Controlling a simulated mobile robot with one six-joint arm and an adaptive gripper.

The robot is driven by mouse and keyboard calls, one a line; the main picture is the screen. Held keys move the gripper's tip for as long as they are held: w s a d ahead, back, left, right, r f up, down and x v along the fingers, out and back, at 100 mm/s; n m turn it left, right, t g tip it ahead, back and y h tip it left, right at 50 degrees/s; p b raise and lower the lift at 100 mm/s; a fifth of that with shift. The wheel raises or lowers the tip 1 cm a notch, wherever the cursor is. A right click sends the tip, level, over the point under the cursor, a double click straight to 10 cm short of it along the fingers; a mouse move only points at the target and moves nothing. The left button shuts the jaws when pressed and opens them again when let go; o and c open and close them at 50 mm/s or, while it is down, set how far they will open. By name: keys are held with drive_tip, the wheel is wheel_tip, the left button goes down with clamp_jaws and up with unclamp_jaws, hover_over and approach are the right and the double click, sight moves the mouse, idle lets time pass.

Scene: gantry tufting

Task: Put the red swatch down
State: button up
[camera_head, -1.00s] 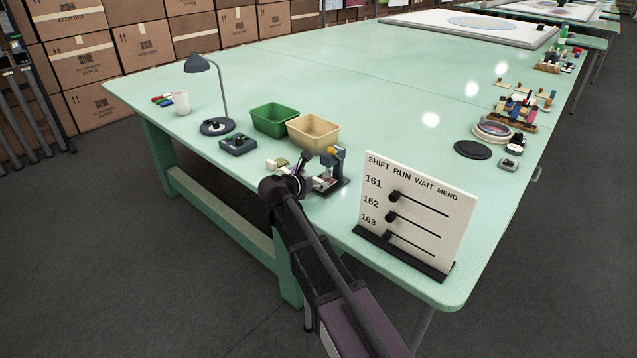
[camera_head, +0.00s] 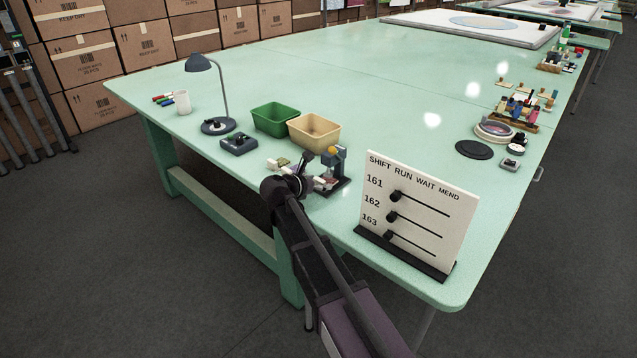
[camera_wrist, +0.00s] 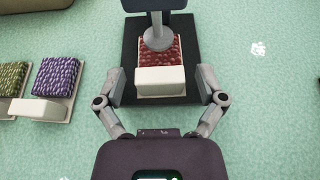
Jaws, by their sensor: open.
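The red swatch (camera_wrist: 172,49) is a tufted red square on a pale backing with a thick white end block (camera_wrist: 160,81). In the wrist view it lies on the black base of a small press stand (camera_wrist: 128,50), under the stand's round grey foot (camera_wrist: 157,39), which hides part of it. My gripper (camera_wrist: 161,84) is open, one finger on each side of the white block, with gaps showing between. In the head view my gripper (camera_head: 308,181) is beside the stand (camera_head: 336,168), and my arm partly hides the spot.
A purple swatch (camera_wrist: 56,76) and a green swatch (camera_wrist: 11,78) lie to the left in the wrist view. A cream bin (camera_head: 314,131) and green bin (camera_head: 273,119) stand behind. A lettered board (camera_head: 418,208) stands to the right. The table's middle is clear.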

drive_tip(key=shift+r, duration=0.15)
drive_tip(key=shift+s+a+r, duration=0.1)
drive_tip(key=shift+s, duration=0.05)
drive_tip(key=p+v, duration=0.4)
drive_tip(key=v, duration=0.5)
drive_tip(key=shift+s+a+r, duration=0.15)
drive_tip(key=shift+s+a, duration=0.05)
drive_tip(key=shift+s, duration=0.05)
drive_tip(key=shift+p+v, duration=0.35)
drive_tip(key=shift+v, duration=0.55)
